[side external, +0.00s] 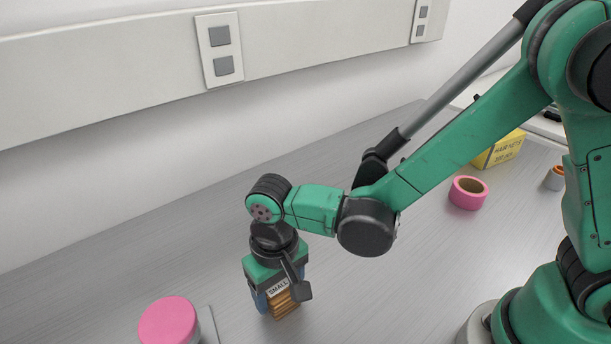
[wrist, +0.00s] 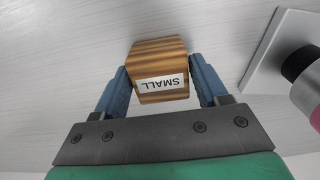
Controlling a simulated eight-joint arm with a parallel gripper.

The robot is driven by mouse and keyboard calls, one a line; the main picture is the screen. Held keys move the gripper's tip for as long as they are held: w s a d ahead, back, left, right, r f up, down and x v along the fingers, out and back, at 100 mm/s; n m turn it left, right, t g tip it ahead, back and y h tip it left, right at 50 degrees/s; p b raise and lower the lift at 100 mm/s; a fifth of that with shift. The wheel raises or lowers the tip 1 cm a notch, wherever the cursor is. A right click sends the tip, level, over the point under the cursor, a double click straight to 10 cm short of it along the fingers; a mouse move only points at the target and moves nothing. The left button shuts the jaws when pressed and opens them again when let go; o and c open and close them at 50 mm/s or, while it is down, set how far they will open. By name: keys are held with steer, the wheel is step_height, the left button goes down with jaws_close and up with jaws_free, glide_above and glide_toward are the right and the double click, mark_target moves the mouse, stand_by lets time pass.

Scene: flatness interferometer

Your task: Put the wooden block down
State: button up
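The wooden block (side external: 283,304) is striped brown with a white label reading SMALL. It also shows in the wrist view (wrist: 160,62), between the two blue fingers of my gripper (wrist: 162,84). My gripper (side external: 275,299) points down and is shut on the block. The block's lower end is close to the grey table (side external: 350,282). I cannot tell whether it touches the table.
A pink-topped object (side external: 168,322) stands by a light grey plate (side external: 208,326), which also shows right of the block in the wrist view (wrist: 268,62). A pink tape roll (side external: 468,193), a yellow box (side external: 499,150) and a small orange-topped container (side external: 554,178) stand at right.

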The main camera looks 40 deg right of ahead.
mark_target(280, 287)
steer(key=shift+o, duration=1.1)
steer(key=shift+r, duration=0.15)
step_height(280, 287, up, 12)
steer(key=d+t, duration=0.7)
steer(key=d, duration=1)
steer(key=shift+s+d, duration=0.2)
steer(key=shift+s, duration=0.25)
steer(key=shift+r, duration=0.1)
